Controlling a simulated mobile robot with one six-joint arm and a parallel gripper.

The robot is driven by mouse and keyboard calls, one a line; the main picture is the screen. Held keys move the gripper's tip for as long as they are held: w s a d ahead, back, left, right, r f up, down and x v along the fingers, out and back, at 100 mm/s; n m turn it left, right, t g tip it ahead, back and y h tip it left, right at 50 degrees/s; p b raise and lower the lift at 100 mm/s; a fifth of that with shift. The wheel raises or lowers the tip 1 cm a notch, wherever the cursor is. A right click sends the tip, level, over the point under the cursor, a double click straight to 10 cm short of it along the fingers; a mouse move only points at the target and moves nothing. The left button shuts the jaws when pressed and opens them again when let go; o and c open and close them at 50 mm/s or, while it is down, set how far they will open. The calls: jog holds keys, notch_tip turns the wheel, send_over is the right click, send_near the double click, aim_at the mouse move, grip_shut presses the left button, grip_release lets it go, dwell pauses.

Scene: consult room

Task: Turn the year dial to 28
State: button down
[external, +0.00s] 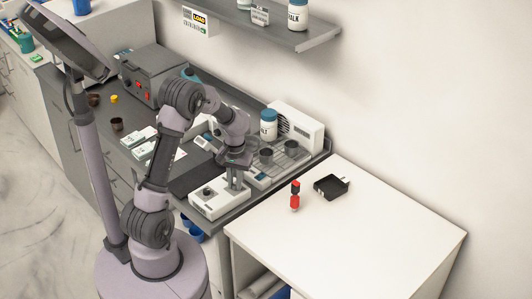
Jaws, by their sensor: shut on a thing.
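A white box-shaped device (206,206) sits at the front right edge of the dark counter. A small dark round knob shows on its left top. My gripper (236,187) points down over the right part of this device, its fingers reaching its top. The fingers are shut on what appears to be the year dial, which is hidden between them. The dial's numbers are too small and covered to read.
A red and black stamp-like item (295,196) and a black open box (330,187) are on the white table (350,225) at right. Dark cups (291,147) and a white jar (268,126) are behind my gripper. A shelf (300,38) hangs above. White boxes (139,137) lie left of my arm.

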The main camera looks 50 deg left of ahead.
jog(key=m, duration=0.4)
jog(key=shift+b, duration=0.3)
jog(key=shift+m+b, duration=0.3)
jog(key=shift+m, duration=1.5)
jog(key=c, duration=1.3)
grip_release()
jog(key=shift+c, duration=0.2)
jog(key=shift+r, duration=0.1)
notch_tip(320, 180, up, 17)
jog(key=p, duration=0.6)
jog(key=shift+d+r, duration=0.15)
jog(key=shift+d, duration=0.15)
